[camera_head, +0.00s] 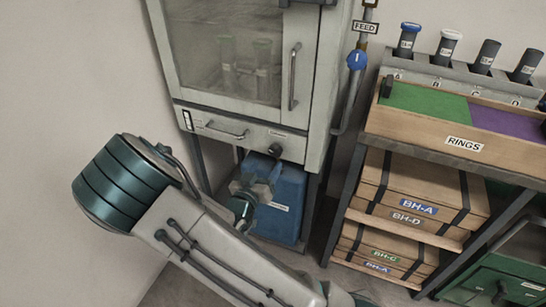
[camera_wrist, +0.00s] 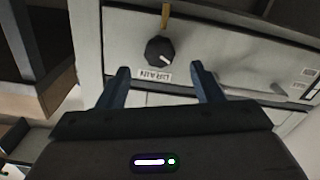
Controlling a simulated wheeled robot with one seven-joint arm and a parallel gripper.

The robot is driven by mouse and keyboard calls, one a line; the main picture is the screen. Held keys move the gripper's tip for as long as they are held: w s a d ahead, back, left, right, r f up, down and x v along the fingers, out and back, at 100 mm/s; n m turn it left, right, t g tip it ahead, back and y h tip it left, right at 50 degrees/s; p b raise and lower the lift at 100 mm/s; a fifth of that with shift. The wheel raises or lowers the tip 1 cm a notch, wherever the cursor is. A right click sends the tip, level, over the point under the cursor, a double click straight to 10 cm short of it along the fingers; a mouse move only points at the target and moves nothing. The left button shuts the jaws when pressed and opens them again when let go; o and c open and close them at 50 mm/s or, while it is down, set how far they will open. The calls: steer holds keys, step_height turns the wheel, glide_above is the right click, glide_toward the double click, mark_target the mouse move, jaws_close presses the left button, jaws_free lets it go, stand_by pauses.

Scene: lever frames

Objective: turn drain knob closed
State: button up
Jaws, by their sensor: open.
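The drain knob (camera_head: 275,150) is a round black knob on the white front panel of a cabinet, below its glass door. In the wrist view the knob (camera_wrist: 158,50) has a white pointer mark toward its lower right, and a DRAIN label (camera_wrist: 153,76) appears upside down beside it. My gripper (camera_wrist: 160,70) is open and empty. Its two dark blue fingers point at the panel, one on each side of the knob's line, with the knob ahead of the gap. I see no contact. In the head view my gripper (camera_head: 258,188) is below the knob, its fingertips unclear.
A blue container (camera_head: 280,205) stands under the cabinet, behind my gripper. A drawer-like handle (camera_head: 226,131) is left of the knob. A FEED pipe with a blue valve (camera_head: 357,60) runs on the right. A shelf (camera_head: 420,152) with boxes stands further right.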

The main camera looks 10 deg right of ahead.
mark_target(274, 154)
steer(key=x, duration=0.6)
steer(key=shift+w+d+b, duration=0.1)
steer(key=shift+d+b, duration=0.05)
steer(key=shift+b, duration=0.25)
steer(key=shift+c, duration=0.3)
steer(key=c, duration=0.9)
